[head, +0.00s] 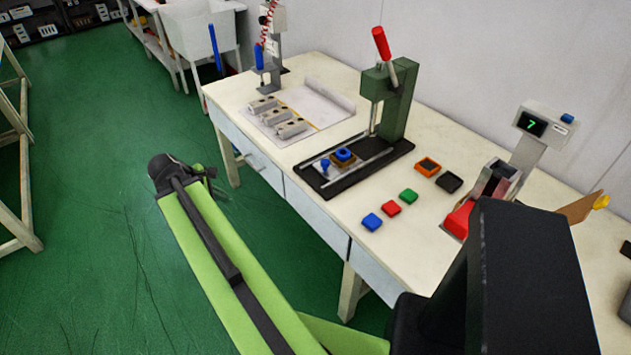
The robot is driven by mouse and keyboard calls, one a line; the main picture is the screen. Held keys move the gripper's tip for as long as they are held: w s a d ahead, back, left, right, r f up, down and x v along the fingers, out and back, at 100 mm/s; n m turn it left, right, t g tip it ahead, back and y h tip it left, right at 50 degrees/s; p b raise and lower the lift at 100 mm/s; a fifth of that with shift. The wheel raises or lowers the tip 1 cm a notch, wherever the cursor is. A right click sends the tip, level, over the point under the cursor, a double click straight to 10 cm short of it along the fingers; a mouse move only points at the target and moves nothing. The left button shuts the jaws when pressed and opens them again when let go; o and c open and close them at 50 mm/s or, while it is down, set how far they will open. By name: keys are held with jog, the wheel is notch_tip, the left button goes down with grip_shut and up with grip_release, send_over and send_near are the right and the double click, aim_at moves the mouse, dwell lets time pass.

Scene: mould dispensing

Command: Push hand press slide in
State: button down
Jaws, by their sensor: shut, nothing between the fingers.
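The hand press (399,102) is a green column with a red-knobbed lever (381,43), standing on a black base (392,155) on the table. Its slide (326,170) is a light plate between two rails, sitting toward the front left end of the base, out from under the ram. On the slide are a brown mould with a blue ring (343,155) and a small blue piece (325,164). My gripper (212,178) is at the far end of my green arm, over the floor left of the table, apart from the press. Its fingers are small and dark here.
Blue (372,222), red (391,208) and green (409,195) blocks lie right of the press, with orange (428,166) and black (449,181) frames. A display stand (545,128) is farther right.

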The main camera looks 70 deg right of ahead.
aim_at(323, 175)
jog(key=s+d+r+n+g+h+b, duration=0.1)
jog(key=s+d+n+g+h+b, duration=0.2)
jog(key=s+d, duration=1.25)
jog(key=shift+n+y, duration=0.6)
jog(key=b+x, duration=0.2)
jog(key=x, duration=0.1)
jog(key=b+x, duration=0.2)
jog(key=x, duration=0.1)
jog(key=b+x, duration=0.2)
jog(key=x, duration=0.1)
jog(key=shift+s+a+f, duration=0.25)
jog(key=shift+s+f, duration=0.15)
jog(key=s+d, duration=0.2)
jog(key=d, duration=0.1)
jog(key=shift+r, duration=0.25)
jog(key=shift+s+d, duration=0.15)
jog(key=shift+d, duration=0.1)
